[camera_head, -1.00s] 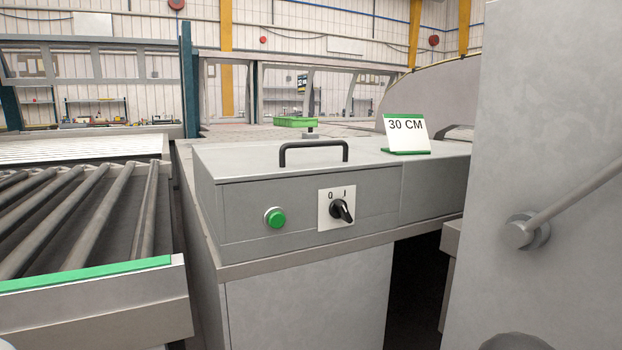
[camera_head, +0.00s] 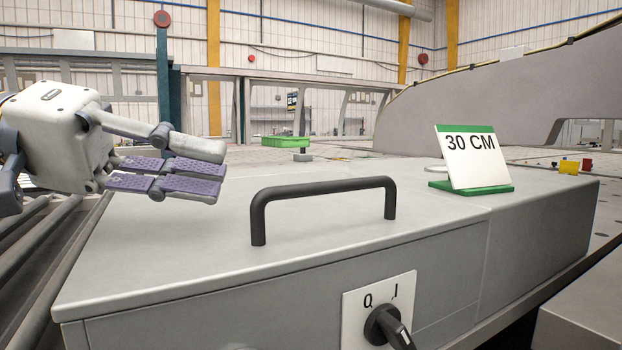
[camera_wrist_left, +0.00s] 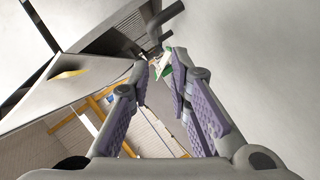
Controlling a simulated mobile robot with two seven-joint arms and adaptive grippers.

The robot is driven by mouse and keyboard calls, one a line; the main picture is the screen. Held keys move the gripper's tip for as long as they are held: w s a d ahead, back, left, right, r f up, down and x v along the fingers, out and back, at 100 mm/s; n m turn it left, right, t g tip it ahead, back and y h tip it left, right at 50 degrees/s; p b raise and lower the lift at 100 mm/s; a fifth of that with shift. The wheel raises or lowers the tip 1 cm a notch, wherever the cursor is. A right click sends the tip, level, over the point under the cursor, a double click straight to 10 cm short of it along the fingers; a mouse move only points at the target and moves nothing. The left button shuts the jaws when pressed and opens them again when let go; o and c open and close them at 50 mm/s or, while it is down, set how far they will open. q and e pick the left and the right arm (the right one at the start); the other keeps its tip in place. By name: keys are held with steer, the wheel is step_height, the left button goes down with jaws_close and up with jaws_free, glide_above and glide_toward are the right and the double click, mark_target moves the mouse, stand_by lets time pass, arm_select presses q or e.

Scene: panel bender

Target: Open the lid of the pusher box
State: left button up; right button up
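The grey pusher box (camera_head: 225,308) stands in front of me in the head view, with its flat lid (camera_head: 165,250) lying closed. A black bar handle (camera_head: 325,189) rises from the lid. My left gripper (camera_head: 222,170) is above the lid's left side, left of the handle and apart from it, fingers pointing right. In the left wrist view, my left gripper (camera_wrist_left: 160,75) has its purple-padded fingers spread with nothing held between them. A dark bar, apparently the handle (camera_wrist_left: 167,14), shows beyond the fingertips. My right gripper is not in view.
A 30 CM sign (camera_head: 471,158) on a green base stands on the box, right of the handle. A black rotary switch (camera_head: 385,325) is on the front face. Rollers (camera_head: 35,245) lie to the left. A green tray (camera_head: 280,142) sits farther back.

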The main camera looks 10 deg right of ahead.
mark_target(328, 187)
arm_select(q)
steer(key=shift+s+d, duration=0.1)
steer(key=shift+d, duration=0.25)
steer(key=d, duration=0.1)
steer(key=s+d, duration=0.1)
steer(key=d, duration=0.2)
steer(key=shift+s+f, duration=0.25)
steer(key=shift+f, duration=0.1)
steer(key=x, duration=0.7)
steer(key=shift+w+d, duration=0.15)
steer(key=shift+d, duration=0.05)
jaws_close()
